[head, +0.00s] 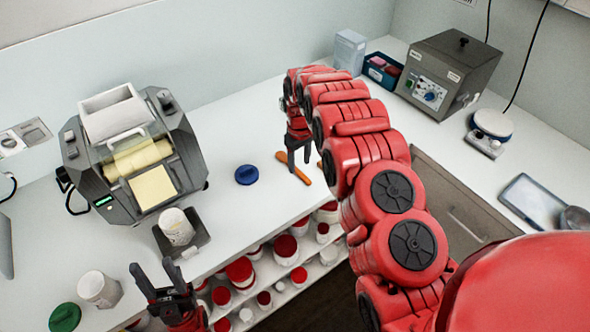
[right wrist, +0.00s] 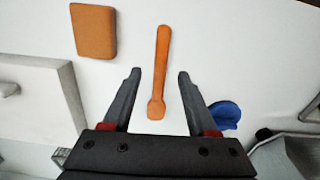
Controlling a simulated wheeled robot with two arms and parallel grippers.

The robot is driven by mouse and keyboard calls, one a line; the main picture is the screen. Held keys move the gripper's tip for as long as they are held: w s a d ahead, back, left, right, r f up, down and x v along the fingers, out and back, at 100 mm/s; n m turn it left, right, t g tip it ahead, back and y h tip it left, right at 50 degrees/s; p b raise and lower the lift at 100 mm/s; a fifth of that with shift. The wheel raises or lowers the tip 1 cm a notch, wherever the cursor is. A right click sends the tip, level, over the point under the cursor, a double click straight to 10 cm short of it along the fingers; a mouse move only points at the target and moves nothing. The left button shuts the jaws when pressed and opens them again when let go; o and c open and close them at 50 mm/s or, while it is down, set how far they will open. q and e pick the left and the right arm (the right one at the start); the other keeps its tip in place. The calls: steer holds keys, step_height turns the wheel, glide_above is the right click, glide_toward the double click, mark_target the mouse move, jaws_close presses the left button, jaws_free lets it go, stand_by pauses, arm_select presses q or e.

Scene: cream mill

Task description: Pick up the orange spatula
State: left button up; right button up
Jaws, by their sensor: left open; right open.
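The orange spatula (head: 301,178) lies on the white counter near its front edge, partly hidden behind my right gripper (head: 298,162). In the right wrist view the spatula (right wrist: 162,50) runs lengthwise, its wider end (right wrist: 156,109) between the two open fingers (right wrist: 159,76). The fingers stand apart from it on both sides, with nothing held. How high they are above the counter is hard to tell. My left gripper (head: 154,274) is open and empty at the lower left, far from the spatula.
A blue lid (head: 247,175) lies left of the spatula and also shows in the right wrist view (right wrist: 224,115). An orange-brown block (right wrist: 95,31) lies beside the spatula. A grey mill (head: 130,155) stands left. Shelves of red-lidded jars (head: 285,246) sit below the counter edge.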

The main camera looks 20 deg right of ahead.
mark_target(299, 171)
steer(key=shift+w+f+p, duration=0.15)
steer(key=shift+f+p, duration=0.45)
steer(key=shift+f, duration=0.9)
jaws_close()
